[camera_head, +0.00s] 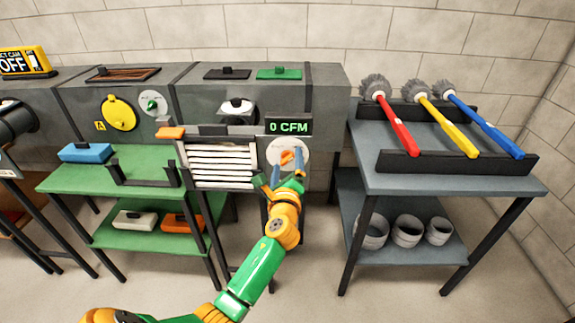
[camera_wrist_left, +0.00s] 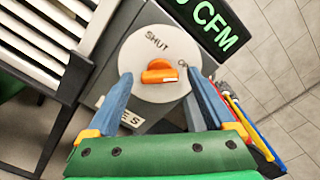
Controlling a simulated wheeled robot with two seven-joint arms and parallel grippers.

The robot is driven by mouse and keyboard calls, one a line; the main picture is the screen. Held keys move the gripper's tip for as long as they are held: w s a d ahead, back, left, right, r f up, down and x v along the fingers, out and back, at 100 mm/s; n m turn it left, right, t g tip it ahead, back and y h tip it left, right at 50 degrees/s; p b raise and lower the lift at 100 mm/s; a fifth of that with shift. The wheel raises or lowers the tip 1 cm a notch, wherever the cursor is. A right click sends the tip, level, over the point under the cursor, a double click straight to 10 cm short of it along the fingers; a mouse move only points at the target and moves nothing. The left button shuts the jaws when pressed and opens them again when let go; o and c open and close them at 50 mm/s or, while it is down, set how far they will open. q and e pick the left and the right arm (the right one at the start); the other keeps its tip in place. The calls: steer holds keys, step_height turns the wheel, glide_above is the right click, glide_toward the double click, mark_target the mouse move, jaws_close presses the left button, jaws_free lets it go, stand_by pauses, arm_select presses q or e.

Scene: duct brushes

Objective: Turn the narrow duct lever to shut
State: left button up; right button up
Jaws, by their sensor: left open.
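An orange lever (camera_head: 287,156) sits on a white round dial (camera_head: 274,149) on the grey duct, below the display. In the left wrist view the lever (camera_wrist_left: 159,76) lies roughly crosswise in the picture on the dial (camera_wrist_left: 150,92), and the word SHUT is printed above it. My left gripper (camera_head: 286,170) is in front of the dial. In the wrist view its blue fingers (camera_wrist_left: 158,80) are open, one on each side of the lever, with visible gaps. I cannot tell how deep the tips reach. My right gripper is not in view.
A green display (camera_head: 289,127) reads 0 CFM above the dial. A white slatted grille (camera_head: 222,165) is left of it. At right, a grey table (camera_head: 365,164) bears a rack with red, yellow and blue brushes. A green table (camera_head: 75,184) stands at left.

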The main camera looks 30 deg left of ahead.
arm_select(q)
steer(key=shift+s+a, duration=0.1)
steer(key=shift+a, duration=0.05)
steer(key=shift+c, duration=0.4)
steer(key=c, duration=1.3)
steer(key=shift+f, duration=0.1)
steer(key=n+b, duration=0.1)
steer(key=n, duration=0.3)
steer(key=shift+f, duration=0.1)
steer(key=n+b, duration=0.1)
steer(key=n, duration=0.4)
steer(key=n+b, duration=0.1)
steer(key=n, duration=0.4)
steer(key=shift+r+n+b, duration=0.25)
steer(key=shift+n+b, duration=0.1)
steer(key=shift+n, duration=1.45)
steer(key=shift+r, duration=0.1)
